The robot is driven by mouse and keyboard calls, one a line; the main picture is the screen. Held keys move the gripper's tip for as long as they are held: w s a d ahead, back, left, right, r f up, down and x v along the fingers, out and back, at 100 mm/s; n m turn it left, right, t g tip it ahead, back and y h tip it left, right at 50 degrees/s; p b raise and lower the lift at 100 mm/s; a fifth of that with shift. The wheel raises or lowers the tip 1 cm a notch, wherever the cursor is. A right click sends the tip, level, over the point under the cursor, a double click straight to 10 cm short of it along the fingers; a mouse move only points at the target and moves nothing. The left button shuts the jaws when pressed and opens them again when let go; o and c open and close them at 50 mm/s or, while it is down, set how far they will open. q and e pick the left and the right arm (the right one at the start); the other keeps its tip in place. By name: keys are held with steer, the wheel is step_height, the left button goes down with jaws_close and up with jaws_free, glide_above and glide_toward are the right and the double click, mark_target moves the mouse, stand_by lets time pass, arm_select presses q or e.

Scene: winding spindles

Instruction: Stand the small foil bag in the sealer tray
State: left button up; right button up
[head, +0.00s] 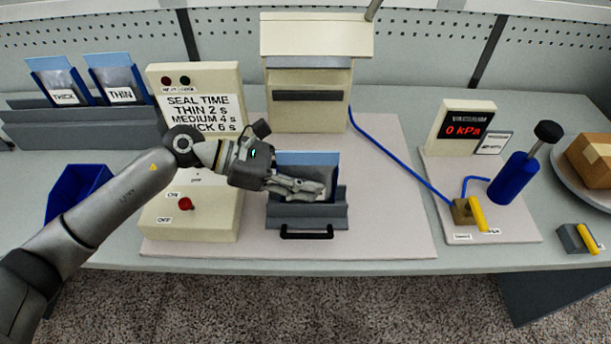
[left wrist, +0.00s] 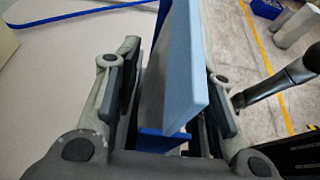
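The small foil bag (head: 308,158) stands upright in the grey sealer tray (head: 307,216), with a light-blue top band and dark-blue edging at its side. My left gripper (head: 318,192) reaches across it from the left, one finger in front and the other hidden behind. In the left wrist view the bag (left wrist: 190,70) stands between the two fingers of the gripper (left wrist: 180,95). The fingers are parted around it, and I cannot tell whether both press on it. The bag's lower part is hidden by the gripper and tray. My right gripper is not in view.
The sealer (head: 312,80) stands behind the tray, the seal-time box (head: 200,95) to the left. THICK and THIN bags stand in a rack (head: 85,128), with a blue bin (head: 75,188) below. A vacuum display (head: 463,130) and blue pump (head: 515,182) are right. The mat right of the tray is clear.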

arm_select(q)
steer(key=shift+o, duration=0.5)
steer(key=shift+a+r, duration=0.1)
steer(key=shift+a, duration=0.1)
steer(key=v, duration=1.1)
steer(key=shift+a, duration=0.3)
steer(key=shift+r, duration=0.1)
